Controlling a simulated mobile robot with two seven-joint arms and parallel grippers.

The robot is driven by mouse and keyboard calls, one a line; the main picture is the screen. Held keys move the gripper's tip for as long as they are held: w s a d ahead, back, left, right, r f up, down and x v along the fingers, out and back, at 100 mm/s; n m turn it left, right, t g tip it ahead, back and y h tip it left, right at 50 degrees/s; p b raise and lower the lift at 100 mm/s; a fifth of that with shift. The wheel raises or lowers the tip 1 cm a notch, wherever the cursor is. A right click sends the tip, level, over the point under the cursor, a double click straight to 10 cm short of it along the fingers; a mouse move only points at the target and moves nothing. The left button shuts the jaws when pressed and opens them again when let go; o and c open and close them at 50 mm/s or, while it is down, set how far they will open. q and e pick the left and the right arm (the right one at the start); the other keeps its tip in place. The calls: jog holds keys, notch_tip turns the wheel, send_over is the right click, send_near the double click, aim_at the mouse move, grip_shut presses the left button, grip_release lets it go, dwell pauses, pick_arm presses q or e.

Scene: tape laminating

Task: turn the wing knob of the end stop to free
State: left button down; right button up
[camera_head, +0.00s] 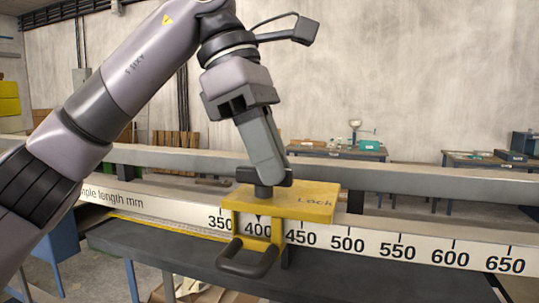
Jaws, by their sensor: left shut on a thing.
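The end stop (300,205) is a yellow block on the rail, with the word "Lock" on its top. Its pointer stands at about 400 on the scale, and a dark handle (248,262) sticks out at its front. The dark wing knob (284,177) stands on top of the block, partly hidden by my gripper. My left gripper (267,180) points down from above and is shut on the wing knob. My right gripper is not in this view.
A white scale (400,246) marked "sample length mm" runs along the rail. A grey rail (430,183) runs behind the end stop. A dark bench surface (150,245) lies below. Workbenches (340,153) with small items stand far back by the wall.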

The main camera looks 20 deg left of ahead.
pick_arm(q)
jog(key=n+t, duration=0.1)
jog(key=n, duration=0.1)
jog(key=n+t, duration=0.1)
jog(key=n, duration=0.1)
jog(key=shift+w+n+y, duration=0.15)
jog(key=shift+n+y, duration=0.15)
jog(key=shift+n, duration=0.1)
jog(key=n+t+y, duration=0.1)
jog(key=n, duration=0.3)
jog(key=shift+w+a, duration=0.1)
jog(key=n+t+y+b, duration=0.1)
jog(key=n, duration=0.4)
jog(key=shift+a, duration=0.1)
jog(key=shift+w+a+n+t+y, duration=0.15)
jog(key=shift+n+y, duration=0.3)
jog(key=shift+n, duration=0.45)
jog(key=shift+s+d+n+t+y, duration=0.15)
jog(key=shift+n+y, duration=0.3)
jog(key=shift+n, duration=0.45)
jog(key=shift+w+a, duration=0.1)
jog(key=shift+a, duration=0.05)
jog(key=c, duration=1.1)
grip_release()
jog(key=shift+p+v, duration=0.4)
jog(key=shift+v, duration=3.25)
